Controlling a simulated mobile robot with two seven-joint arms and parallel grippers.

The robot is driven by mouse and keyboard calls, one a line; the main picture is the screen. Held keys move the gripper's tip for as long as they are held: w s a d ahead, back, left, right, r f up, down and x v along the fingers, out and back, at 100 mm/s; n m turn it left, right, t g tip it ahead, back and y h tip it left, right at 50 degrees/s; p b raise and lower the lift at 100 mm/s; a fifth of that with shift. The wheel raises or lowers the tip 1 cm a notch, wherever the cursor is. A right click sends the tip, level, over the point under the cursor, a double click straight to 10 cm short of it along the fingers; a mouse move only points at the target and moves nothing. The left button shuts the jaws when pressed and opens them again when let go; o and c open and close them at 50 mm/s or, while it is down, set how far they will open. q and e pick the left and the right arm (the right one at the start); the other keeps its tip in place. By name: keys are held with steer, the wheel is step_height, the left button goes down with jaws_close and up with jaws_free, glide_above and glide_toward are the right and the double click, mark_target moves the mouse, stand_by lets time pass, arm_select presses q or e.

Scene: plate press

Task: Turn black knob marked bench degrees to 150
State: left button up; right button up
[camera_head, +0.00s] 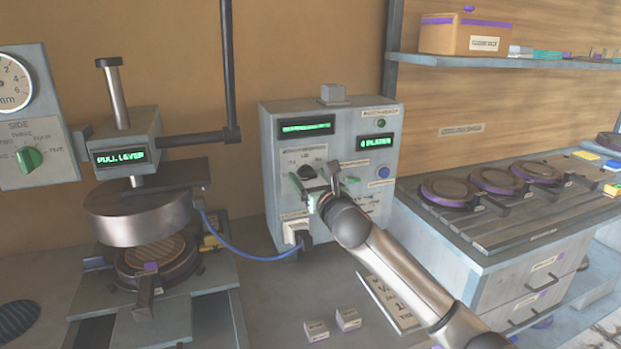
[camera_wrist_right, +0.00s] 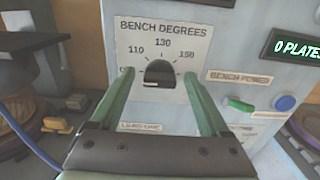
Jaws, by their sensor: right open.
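The black knob (camera_wrist_right: 158,73) sits on a white dial plate (camera_wrist_right: 162,29) marked BENCH DEGREES, with 110, 130 and 150 around it. It also shows in the head view (camera_head: 306,172) on the front of the grey control box (camera_head: 277,190). A small pale mark shows low on the knob; I cannot tell clearly which number it points at. My right gripper (camera_head: 322,183) is open in front of the dial. In the wrist view its two green fingers stand left and right of the knob with gaps; I cannot tell how deep they reach. My left gripper is not in view.
Right of the dial are a green switch (camera_wrist_right: 240,104), a blue button (camera_wrist_right: 285,103) and a display reading 0 PLATES (camera_wrist_right: 298,46). A press (camera_head: 140,215) stands left, joined by a blue cable (camera_head: 240,247). A bench with round plates (camera_head: 450,190) stands right.

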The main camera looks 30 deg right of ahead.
steer(key=shift+c, duration=0.2)
steer(key=c, duration=0.9)
jaws_close()
